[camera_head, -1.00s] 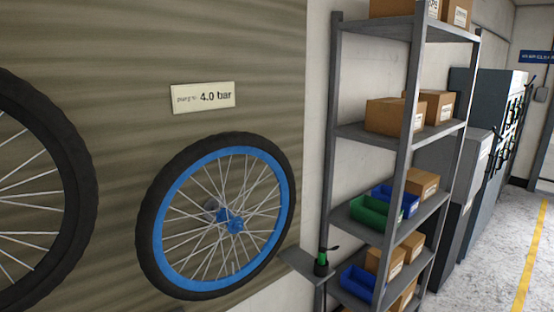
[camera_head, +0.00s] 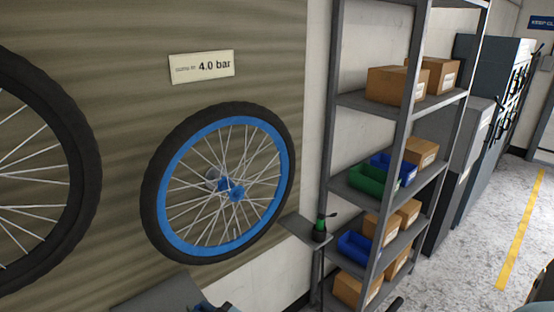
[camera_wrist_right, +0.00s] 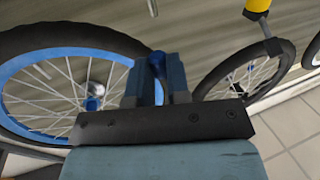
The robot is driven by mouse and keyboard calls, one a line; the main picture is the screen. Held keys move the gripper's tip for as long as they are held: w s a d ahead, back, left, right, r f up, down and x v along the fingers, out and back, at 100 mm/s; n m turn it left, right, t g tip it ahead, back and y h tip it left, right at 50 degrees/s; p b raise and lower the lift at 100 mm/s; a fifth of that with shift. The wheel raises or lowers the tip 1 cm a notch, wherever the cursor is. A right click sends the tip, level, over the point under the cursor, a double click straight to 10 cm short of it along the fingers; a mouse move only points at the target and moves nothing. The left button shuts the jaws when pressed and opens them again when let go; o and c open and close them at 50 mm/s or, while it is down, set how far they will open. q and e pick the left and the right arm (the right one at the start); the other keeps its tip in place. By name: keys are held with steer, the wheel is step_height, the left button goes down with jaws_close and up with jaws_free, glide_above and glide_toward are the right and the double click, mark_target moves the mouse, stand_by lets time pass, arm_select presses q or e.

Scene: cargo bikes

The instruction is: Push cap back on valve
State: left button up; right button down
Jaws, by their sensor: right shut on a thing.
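The blue-rimmed wheel (camera_head: 171,236) hangs upright on the wall panel, with a blue hub (camera_head: 235,190). A small pale stub near the rim's lower inside edge may be the valve (camera_head: 236,234); it is too small to be sure. In the right wrist view my right gripper (camera_wrist_right: 158,72) is shut on a small dark-blue thing, seemingly the cap (camera_wrist_right: 157,58), whose rounded end shows between the fingers. The wheel (camera_wrist_right: 25,68) also shows there, behind and left of the fingers. I cannot see the cap touching a valve. My left gripper is not identifiable in either view.
A sign (camera_head: 201,67) reads 4.0 bar. Another wheel (camera_head: 85,160) hangs at the left. A shelf rack (camera_head: 390,165) with boxes and bins stands right, with a green-and-black item (camera_head: 319,230) on a small ledge. Grey floor (camera_head: 460,270) is open at the right.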

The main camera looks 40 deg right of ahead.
steer(key=p+v, duration=0.2)
steer(key=v, duration=0.5)
steer(key=shift+s, duration=0.1)
